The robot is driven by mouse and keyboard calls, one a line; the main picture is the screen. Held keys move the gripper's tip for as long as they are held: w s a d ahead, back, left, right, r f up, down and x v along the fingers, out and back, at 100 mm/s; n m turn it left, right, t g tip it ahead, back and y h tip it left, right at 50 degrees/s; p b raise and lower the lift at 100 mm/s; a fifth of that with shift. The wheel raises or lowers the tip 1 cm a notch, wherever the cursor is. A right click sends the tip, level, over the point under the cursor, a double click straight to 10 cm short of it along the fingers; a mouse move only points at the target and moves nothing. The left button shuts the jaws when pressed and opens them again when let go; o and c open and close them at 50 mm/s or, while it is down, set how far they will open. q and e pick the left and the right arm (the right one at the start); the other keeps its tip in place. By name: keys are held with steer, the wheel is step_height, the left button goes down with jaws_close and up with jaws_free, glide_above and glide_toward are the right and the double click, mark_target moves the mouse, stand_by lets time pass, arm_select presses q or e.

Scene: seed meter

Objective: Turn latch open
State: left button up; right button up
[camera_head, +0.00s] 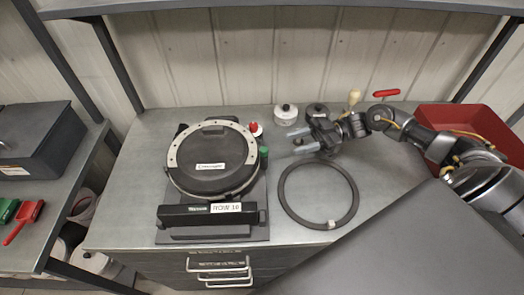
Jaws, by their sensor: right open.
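The seed meter (212,180) is a round black housing with a pale ring around its rim, on a dark stand on the bench. A red-and-white knob (255,129) and a green knob (263,152) are at its right edge. I cannot tell which part is the latch. My right gripper (297,142) reaches in from the right. Its two grey fingers are open and empty, pointing left toward the green knob with a small gap. My left gripper is not in view.
A dark ring (283,196) lies flat on the grey bench (385,180), right of the meter. White (285,116) and dark (318,110) canisters stand behind my gripper. A red tray (470,118) is at the right. A shelf (250,4) crosses above.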

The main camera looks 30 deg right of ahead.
mark_target(264, 149)
steer(key=a+p, duration=0.1)
steer(key=a, duration=0.2)
steer(key=w+a+p, duration=0.1)
steer(key=a+p, duration=0.1)
steer(key=a, duration=0.1)
steer(key=a+p, duration=0.1)
steer(key=a, duration=0.2)
steer(key=shift+w+a+r, duration=0.1)
steer(key=shift+w+a, duration=0.1)
steer(key=shift+w, duration=0.2)
steer(key=shift+w+a+p, duration=0.1)
steer(key=shift+a+p, duration=0.2)
steer(key=shift+a, duration=0.1)
jaws_close()
steer(key=shift+r+m+t+p, duration=0.15)
steer(key=shift+m+t+p, duration=0.45)
steer(key=shift+p, duration=0.5)
steer(key=shift+t+p, duration=0.3)
steer(key=shift+f+t+h, duration=0.25)
steer(key=shift+t+h, duration=0.05)
